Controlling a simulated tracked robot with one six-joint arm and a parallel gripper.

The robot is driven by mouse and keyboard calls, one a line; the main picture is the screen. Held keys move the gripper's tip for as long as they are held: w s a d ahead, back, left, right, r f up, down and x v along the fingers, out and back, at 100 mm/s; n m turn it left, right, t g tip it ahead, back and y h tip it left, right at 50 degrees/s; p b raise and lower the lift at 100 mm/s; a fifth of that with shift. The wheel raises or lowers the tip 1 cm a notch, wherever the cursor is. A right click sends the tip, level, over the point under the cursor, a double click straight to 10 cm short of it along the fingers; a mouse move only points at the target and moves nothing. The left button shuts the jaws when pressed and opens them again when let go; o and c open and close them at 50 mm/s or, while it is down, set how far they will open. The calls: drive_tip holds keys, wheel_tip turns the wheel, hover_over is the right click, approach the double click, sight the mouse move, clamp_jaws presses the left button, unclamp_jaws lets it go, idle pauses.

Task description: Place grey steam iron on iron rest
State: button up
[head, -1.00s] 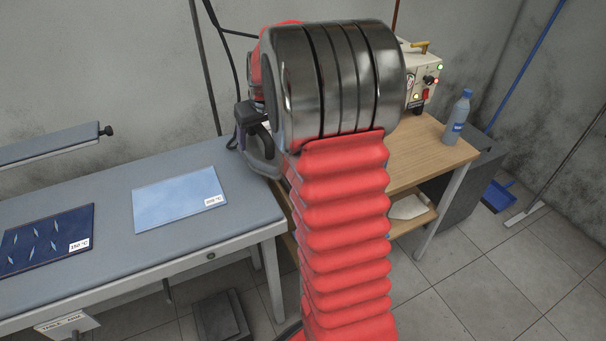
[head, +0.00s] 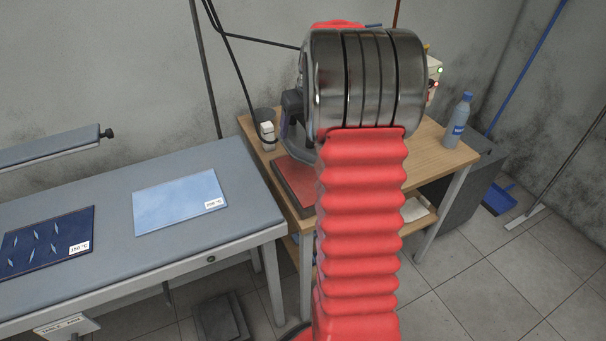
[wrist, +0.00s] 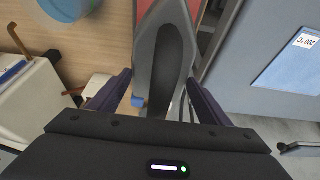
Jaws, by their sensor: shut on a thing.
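The grey steam iron (wrist: 168,50) is between the two fingers of my gripper (wrist: 160,76) in the wrist view. My gripper is shut on it. In the head view my red-sleeved arm and metal wrist hide most of the iron and the fingers. The iron rest (head: 296,188), a red pad with a dark edge, lies on the left end of the wooden table and is partly behind my arm. In the wrist view some red shows beside the far end of the iron. I cannot tell whether the iron touches the rest.
The wooden table (head: 440,150) also holds a blue bottle (head: 459,120), a small white bottle (head: 267,131) and a pale box (head: 435,72) with lights. The grey ironing table (head: 120,185) at left carries light blue (head: 175,203) and dark blue cloths (head: 45,240). Dark cords hang behind.

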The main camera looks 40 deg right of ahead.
sight(300, 141)
drive_tip(key=shift+w+f, duration=0.1)
drive_tip(key=shift+f, duration=2.85)
drive_tip(key=shift+f, duration=1.95)
drive_tip(key=o, duration=2.1)
drive_tip(key=shift+f, duration=0.15)
drive_tip(key=shift+c, duration=0.2)
drive_tip(key=v, duration=1.2)
